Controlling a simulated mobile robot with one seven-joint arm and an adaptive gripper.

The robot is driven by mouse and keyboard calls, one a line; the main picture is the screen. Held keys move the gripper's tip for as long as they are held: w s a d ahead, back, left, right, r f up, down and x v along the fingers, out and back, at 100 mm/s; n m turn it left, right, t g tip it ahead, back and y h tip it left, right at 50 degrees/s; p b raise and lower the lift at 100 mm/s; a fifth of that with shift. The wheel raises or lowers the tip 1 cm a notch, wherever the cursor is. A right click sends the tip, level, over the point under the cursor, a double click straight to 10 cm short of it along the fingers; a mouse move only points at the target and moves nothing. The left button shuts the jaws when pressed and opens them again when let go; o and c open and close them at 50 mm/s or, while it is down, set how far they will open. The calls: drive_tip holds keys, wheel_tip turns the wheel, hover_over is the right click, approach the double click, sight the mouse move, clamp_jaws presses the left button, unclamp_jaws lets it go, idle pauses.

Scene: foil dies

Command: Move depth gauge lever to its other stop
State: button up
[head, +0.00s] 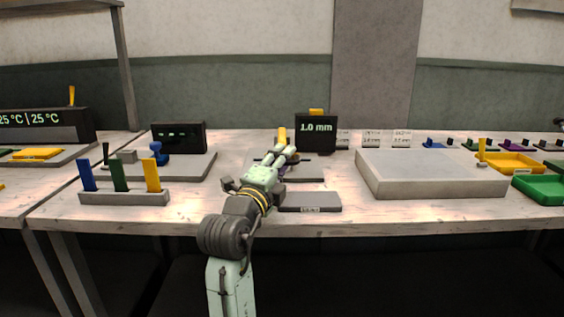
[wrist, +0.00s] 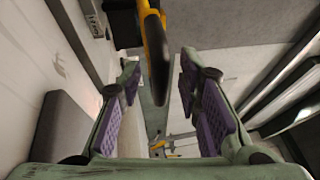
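The depth gauge display (head: 316,133) is a dark box reading 1.0 mm at the back of the table. A yellow upright piece (head: 282,135), which looks like the lever, stands just left of the display, beyond my fingertips. In the wrist view a yellow and dark lever-like part (wrist: 154,45) reaches down between my fingertips. My gripper (head: 286,155) is over the gauge's grey base and hides part of it. In the wrist view my gripper (wrist: 158,78) is open, its purple pads apart on either side of that part. I cannot tell whether either pad touches it.
A large pale slab (head: 430,180) lies right of the gauge. A grey plate (head: 310,202) lies in front of it. A rack (head: 124,198) with blue, green and yellow pieces stands at the left front. Yellow (head: 512,171) and green (head: 540,200) trays are at the far right.

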drive_tip(key=shift+c, duration=0.3)
clamp_jaws()
idle(0.5)
